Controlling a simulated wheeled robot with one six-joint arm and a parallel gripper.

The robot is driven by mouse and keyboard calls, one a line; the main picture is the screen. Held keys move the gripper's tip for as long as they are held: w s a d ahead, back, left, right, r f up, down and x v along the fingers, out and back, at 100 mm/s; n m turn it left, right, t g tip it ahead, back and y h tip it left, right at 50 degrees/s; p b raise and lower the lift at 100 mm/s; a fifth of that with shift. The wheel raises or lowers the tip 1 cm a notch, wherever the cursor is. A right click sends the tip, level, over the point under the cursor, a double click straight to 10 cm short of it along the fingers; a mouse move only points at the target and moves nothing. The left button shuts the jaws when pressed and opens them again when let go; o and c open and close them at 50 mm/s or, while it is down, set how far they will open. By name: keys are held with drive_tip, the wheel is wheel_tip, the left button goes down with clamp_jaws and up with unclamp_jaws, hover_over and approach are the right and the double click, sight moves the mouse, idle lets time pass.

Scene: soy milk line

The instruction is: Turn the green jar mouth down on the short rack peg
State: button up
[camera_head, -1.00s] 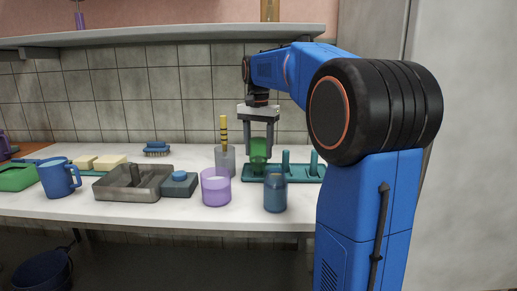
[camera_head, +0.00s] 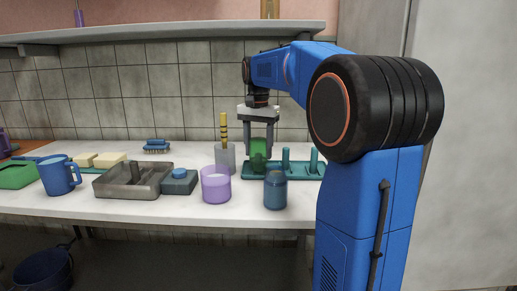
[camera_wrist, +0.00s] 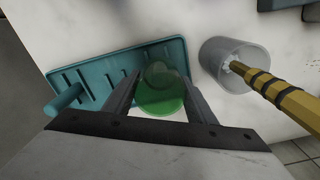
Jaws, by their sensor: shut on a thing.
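My gripper (camera_head: 259,143) is shut on the green jar (camera_head: 258,157), with a finger on each side of it. The jar is see-through green and hangs over the left part of the teal rack (camera_head: 304,171). In the wrist view the jar (camera_wrist: 160,100) sits between the fingers and looks tilted. The rack (camera_wrist: 90,88) lies behind and to the left of it there. Two upright pegs show on the rack right of the jar in the head view. The short peg is not clearly seen, and I cannot tell whether the jar touches the rack.
A grey cup (camera_head: 225,160) holding a yellow, dark-banded stick stands close left of the jar. A purple cup (camera_head: 215,186) and a blue-grey jar (camera_head: 275,190) stand in front. A grey tray (camera_head: 120,190) and blue mug (camera_head: 60,175) are farther left. A shelf (camera_head: 170,33) runs above.

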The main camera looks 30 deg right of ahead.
drive_tip(key=o, duration=1)
drive_tip(key=shift+o, duration=0.2)
wheel_tip(320, 180, up, 17)
drive_tip(key=shift+s+a+r, duration=0.15)
drive_tip(key=shift+r, duration=0.05)
